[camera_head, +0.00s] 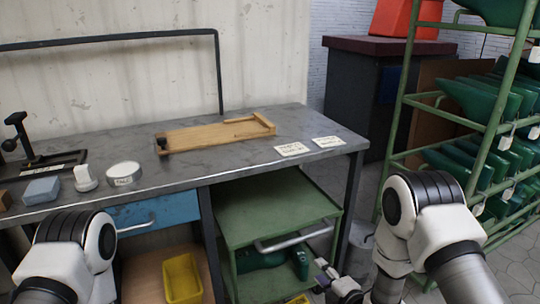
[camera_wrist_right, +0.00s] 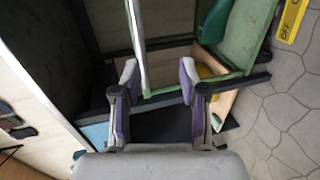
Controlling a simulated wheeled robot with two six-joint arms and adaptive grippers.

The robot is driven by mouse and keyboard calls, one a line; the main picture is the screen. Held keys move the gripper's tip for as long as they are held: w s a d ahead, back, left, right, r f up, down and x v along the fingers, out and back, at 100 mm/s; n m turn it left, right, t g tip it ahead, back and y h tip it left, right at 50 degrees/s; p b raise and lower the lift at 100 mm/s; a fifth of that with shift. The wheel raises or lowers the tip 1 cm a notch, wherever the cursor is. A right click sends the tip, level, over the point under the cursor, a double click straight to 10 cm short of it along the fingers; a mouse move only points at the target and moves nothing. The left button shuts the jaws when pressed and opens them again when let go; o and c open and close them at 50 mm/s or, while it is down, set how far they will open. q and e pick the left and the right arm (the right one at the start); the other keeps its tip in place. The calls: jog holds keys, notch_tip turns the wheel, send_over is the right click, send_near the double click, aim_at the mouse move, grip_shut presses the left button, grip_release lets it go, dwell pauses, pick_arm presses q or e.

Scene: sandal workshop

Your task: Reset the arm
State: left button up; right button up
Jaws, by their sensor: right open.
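My right arm comes in at the lower right of the head view. Its gripper (camera_head: 322,275) is low, in front of the green cart (camera_head: 275,212) and below the level of the workbench top (camera_head: 240,160). In the right wrist view the right gripper (camera_wrist_right: 159,76) is open, its two fingers apart with nothing held between them. A green cart rail passes behind the fingers; I cannot tell how far off it is. My left arm shows at the lower left of the head view, but its gripper is out of the picture.
On the bench are a wooden board (camera_head: 205,137), a white round tin (camera_head: 124,173), a blue block (camera_head: 41,190) and two label cards (camera_head: 292,149). A yellow bin (camera_head: 182,278) sits below. A green rack (camera_head: 400,110) stands at right.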

jog(key=s+d+f+m+g+h, duration=0.35)
jog(key=s+f+m+g, duration=0.3)
jog(key=s+f, duration=0.8)
jog(key=s+d+f+m+g+h, duration=0.15)
jog(key=s+m+g, duration=0.25)
jog(key=s+m, duration=0.45)
jog(key=s+d+r+m+g, duration=0.15)
jog(key=s+m+g, duration=0.35)
jog(key=s, duration=0.7)
notch_tip(320, 180, up, 32)
jog(key=m+t+p, duration=0.1)
jog(key=m+p, duration=0.1)
jog(key=p, duration=3.1)
jog(key=shift+d, duration=0.4)
